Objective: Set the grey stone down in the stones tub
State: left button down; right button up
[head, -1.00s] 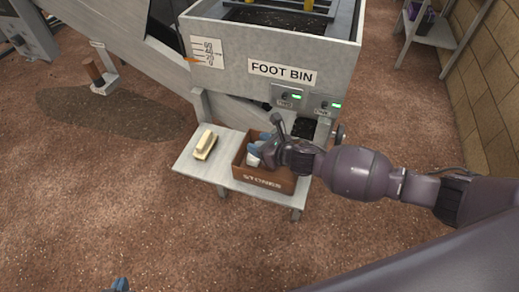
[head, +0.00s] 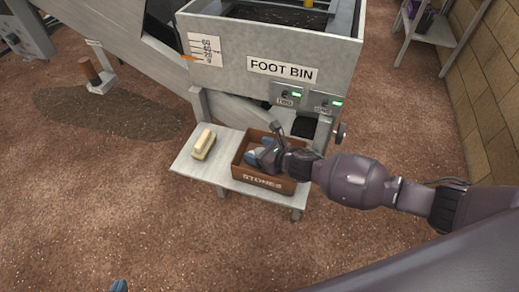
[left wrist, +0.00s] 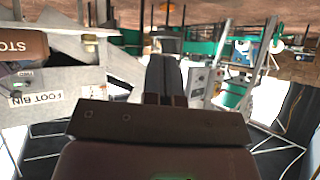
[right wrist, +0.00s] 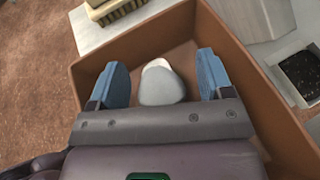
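The grey stone (right wrist: 161,88) lies inside the brown stones tub (right wrist: 225,35), between the spread fingers of my right gripper (right wrist: 163,80). A gap shows on each side of the stone. A paler whitish patch shows at its far end; I cannot tell whether it is a second stone. In the head view, my right gripper (head: 262,156) reaches into the tub (head: 262,181), which is lettered STONES, and hides the stone. My left gripper (left wrist: 163,78) is shut and empty, its fingers side by side; only a blue fingertip (head: 119,286) shows in the head view.
The tub stands on a pale metal shelf (head: 225,173), with a brush (head: 204,144) to its left. The foot bin (head: 270,50), with switches (head: 305,98), rises directly behind. A wooden post on a block (head: 97,78) stands far left. The ground in front is clear.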

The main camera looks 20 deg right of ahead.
jog(key=shift+r, duration=0.55)
jog(key=p+v, duration=0.2)
jog(key=v, duration=1)
jog(key=shift+f+p, duration=0.25)
jog(key=shift+p, duration=0.05)
jog(key=shift+d, duration=0.1)
